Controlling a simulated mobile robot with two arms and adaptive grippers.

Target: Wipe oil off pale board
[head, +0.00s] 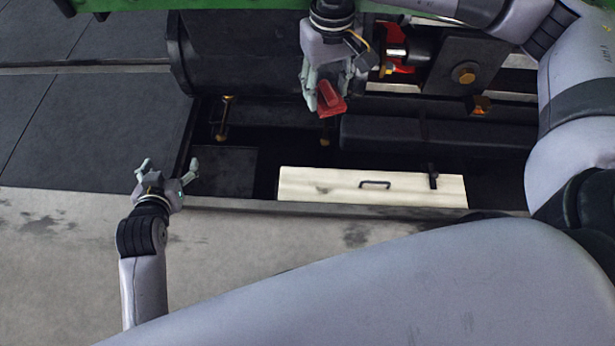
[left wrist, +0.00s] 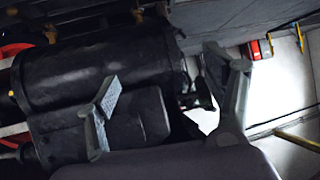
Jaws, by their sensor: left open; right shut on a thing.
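The pale board (head: 330,190) lies at the middle of the head view, with a dark handle on it and a grey smudge on its left part. A dark clip or bracket stands at its right. My right gripper (head: 328,92) is shut on a red block-like thing (head: 332,100) above and behind the board, apart from it. My left gripper (head: 167,168) is open and empty, to the left of the board, near the floor edge. In the left wrist view its two fingers (left wrist: 165,95) are spread with nothing between them.
A dark cylinder (head: 235,50) and a long dark bar (head: 430,135) lie behind the board. A green beam (head: 130,4) runs along the top. The concrete floor (head: 60,240) in front has dark stains and is otherwise clear at left.

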